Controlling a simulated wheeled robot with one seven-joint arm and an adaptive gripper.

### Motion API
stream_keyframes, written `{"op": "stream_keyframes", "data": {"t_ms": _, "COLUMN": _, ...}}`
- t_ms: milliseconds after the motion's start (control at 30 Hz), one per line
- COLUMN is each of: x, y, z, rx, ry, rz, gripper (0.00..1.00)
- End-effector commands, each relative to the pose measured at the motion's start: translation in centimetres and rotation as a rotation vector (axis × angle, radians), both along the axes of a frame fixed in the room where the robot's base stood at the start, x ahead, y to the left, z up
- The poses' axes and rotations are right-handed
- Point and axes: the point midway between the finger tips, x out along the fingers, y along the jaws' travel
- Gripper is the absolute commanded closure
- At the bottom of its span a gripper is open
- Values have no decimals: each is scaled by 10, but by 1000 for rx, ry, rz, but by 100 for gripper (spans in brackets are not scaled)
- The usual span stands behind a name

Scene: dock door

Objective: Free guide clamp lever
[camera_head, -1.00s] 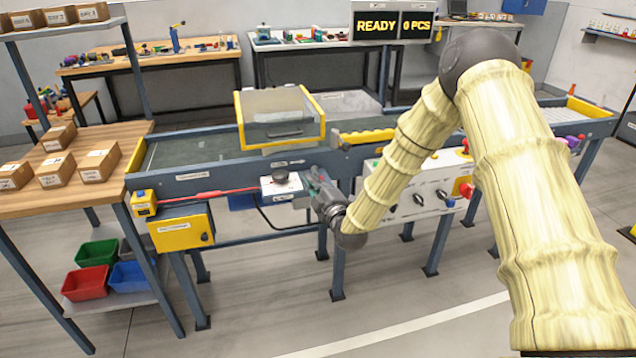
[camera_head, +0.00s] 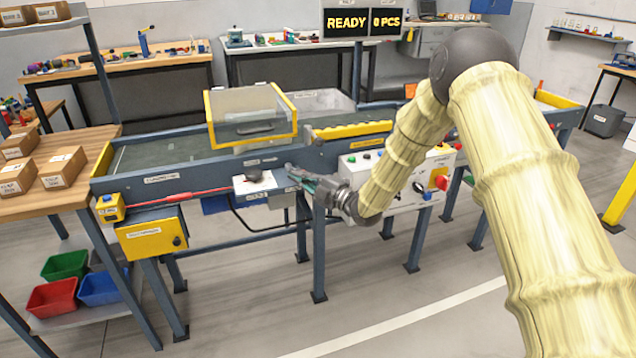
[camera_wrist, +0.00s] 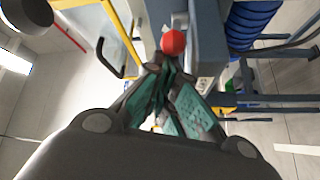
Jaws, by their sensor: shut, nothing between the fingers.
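A red ball knob (camera_wrist: 173,42) shows in the wrist view, just beyond my fingertips and beside a blue-grey frame member. I cannot tell whether the fingers touch it, and I cannot pick it out in the head view. My gripper (camera_wrist: 163,70) has green-padded fingers that are shut with nothing between them. In the head view my gripper (camera_head: 291,172) is at the conveyor's front rail, just right of a white plate (camera_head: 264,187) with a dark knob (camera_head: 254,174). No lever arm can be made out clearly.
The conveyor (camera_head: 180,180) carries a clear hood with a yellow frame (camera_head: 252,117). A control box (camera_head: 395,190) with buttons and a red switch is right of my gripper, behind my forearm. A yellow box (camera_head: 151,232) hangs at left. The floor in front is clear.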

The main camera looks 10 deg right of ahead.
Motion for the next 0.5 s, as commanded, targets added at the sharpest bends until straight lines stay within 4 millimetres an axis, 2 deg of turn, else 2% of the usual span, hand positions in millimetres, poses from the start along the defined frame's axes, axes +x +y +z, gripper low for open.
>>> {"op": "stream_keyframes", "data": {"t_ms": 300, "x": 9, "y": -5, "z": -1, "rx": -1, "ry": -3, "rz": 207, "gripper": 100}}
{"op": "stream_keyframes", "data": {"t_ms": 500, "x": 15, "y": -15, "z": -1, "rx": 1, "ry": -1, "rz": 198, "gripper": 100}}
